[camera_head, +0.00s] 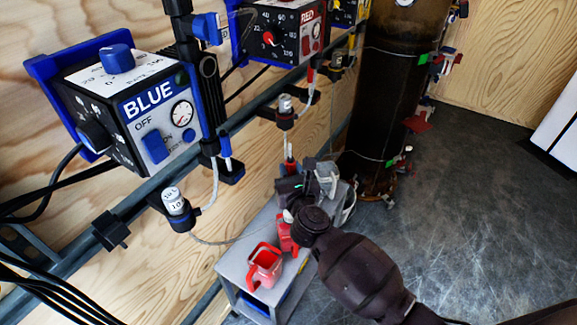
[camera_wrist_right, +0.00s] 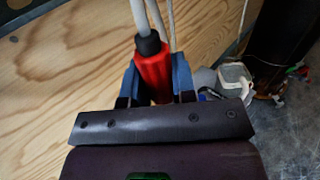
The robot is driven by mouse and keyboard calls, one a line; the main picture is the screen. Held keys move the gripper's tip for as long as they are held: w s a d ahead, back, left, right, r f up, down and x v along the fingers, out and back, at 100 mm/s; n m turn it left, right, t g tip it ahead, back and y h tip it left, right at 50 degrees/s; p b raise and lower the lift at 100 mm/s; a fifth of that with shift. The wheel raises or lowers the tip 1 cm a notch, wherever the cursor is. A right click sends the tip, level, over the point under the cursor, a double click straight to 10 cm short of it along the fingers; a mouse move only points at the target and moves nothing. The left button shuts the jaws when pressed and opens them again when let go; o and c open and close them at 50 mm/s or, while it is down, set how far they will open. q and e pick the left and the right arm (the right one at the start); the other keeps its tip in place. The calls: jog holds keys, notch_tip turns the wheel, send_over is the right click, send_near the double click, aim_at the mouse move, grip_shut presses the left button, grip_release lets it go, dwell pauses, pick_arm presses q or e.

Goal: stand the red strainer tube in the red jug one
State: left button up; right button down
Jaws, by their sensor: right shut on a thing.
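The red strainer tube (camera_wrist_right: 153,72) has a black collar and a pale hose at its top. In the wrist view it stands between the two blue fingers of my right gripper (camera_wrist_right: 155,82), which is shut on it. In the head view a small part of the tube (camera_head: 290,165) shows above my dark right gripper (camera_head: 290,180); its lower end is hidden. An open red jug (camera_head: 264,267) stands on the grey stand, below and left of the gripper. Another red thing (camera_head: 286,235), partly hidden by my wrist, is behind it. My left gripper is out of view.
The grey stand (camera_head: 233,263) is small, beside the wooden wall. A pale container (camera_head: 326,177) is right of the gripper. A blue pump box (camera_head: 135,105), a rail and hoses run along the wall. A dark tall cylinder (camera_head: 390,100) stands behind.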

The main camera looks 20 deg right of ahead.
notch_tip(320, 180, down, 2)
jog(key=shift+f+b, duration=0.1)
jog(key=shift+b, duration=0.4)
notch_tip(320, 180, down, 5)
jog(key=b, duration=0.3)
jog(key=shift+f+b, duration=0.95)
jog(key=shift+f, duration=0.3)
jog(key=shift+f+b, duration=0.3)
jog(key=shift+f, duration=0.15)
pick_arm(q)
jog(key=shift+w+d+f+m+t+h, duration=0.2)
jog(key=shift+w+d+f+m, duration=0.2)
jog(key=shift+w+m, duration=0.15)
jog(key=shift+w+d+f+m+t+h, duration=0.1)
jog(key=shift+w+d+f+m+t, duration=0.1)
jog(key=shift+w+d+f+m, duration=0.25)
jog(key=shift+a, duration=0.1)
